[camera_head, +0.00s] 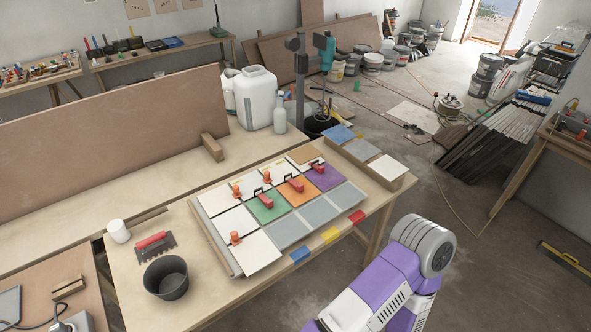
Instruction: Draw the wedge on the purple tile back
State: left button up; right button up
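A purple tile (326,179) lies in the tile layout on the table, at the right end of a row with an orange tile (300,198) and a green tile (266,214). A red wedge (317,167) sits at the purple tile's upper left edge. Similar red wedges stand at the orange tile (296,185) and the green tile (267,201). Neither of my grippers is visible. A purple and white arm of mine comes in at the bottom right, apart from the tiles, with its gripper out of view.
Orange clips (235,238) stand among the white tiles (247,253). Grey tiles (317,212) lie in front of the coloured row. A dark bucket (166,279), a red-handled notched trowel (153,243) and a white cup (118,231) stand at the left.

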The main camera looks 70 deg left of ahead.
aim_at(320, 170)
jog(key=u, duration=1.85)
